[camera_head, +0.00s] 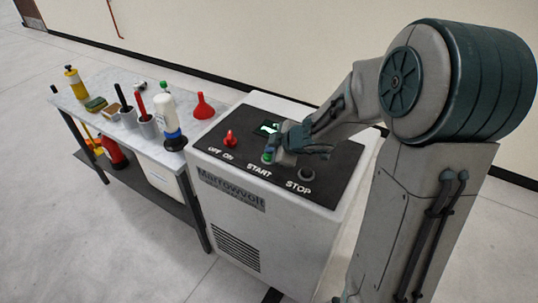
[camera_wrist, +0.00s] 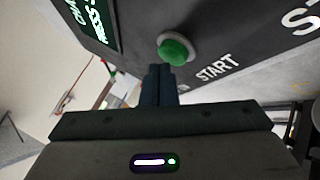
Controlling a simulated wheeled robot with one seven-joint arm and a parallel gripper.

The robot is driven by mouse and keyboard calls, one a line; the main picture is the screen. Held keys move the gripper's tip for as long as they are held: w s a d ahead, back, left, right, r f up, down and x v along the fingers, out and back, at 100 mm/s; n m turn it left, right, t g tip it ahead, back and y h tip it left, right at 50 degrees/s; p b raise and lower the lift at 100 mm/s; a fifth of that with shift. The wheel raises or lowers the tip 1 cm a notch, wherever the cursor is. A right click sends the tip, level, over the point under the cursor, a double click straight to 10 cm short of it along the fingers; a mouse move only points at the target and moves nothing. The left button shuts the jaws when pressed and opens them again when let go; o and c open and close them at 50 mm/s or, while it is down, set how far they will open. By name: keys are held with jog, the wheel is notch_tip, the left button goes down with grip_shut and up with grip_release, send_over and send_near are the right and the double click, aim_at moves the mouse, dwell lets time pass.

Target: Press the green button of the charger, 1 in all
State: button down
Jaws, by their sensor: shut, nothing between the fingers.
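The charger (camera_head: 228,233) is a pale cabinet with a dark sloped top panel. Its green button (camera_head: 268,156) sits above the word START. The button also shows in the wrist view (camera_wrist: 176,51), in a grey ring at the upper middle. My gripper (camera_head: 275,150) is over the panel right by the button. In the wrist view its fingers (camera_wrist: 158,72) are shut and empty, with the tips just below and left of the button in the picture. I cannot tell whether they touch it. The button's edge is partly hidden by my gripper in the head view.
A red OFF/ON switch (camera_head: 230,138) and a dark STOP button (camera_head: 307,174) flank the green button. A lit screen (camera_head: 267,127) is behind it. A bench (camera_head: 190,155) with bottles, cups and a red funnel (camera_head: 203,106) stands left of the charger.

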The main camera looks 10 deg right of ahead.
jog(key=shift+f+b, duration=0.3)
jog(key=shift+f, duration=0.15)
dwell(0.3)
jog(key=shift+r, duration=0.1)
dwell(0.3)
jog(key=shift+r+p, duration=0.8)
jog(key=shift+p, duration=0.3)
jog(key=shift+r, duration=0.1)
notch_tip(320, 180, up, 5)
jog(key=p, duration=0.5)
jog(key=shift+p, duration=0.35)
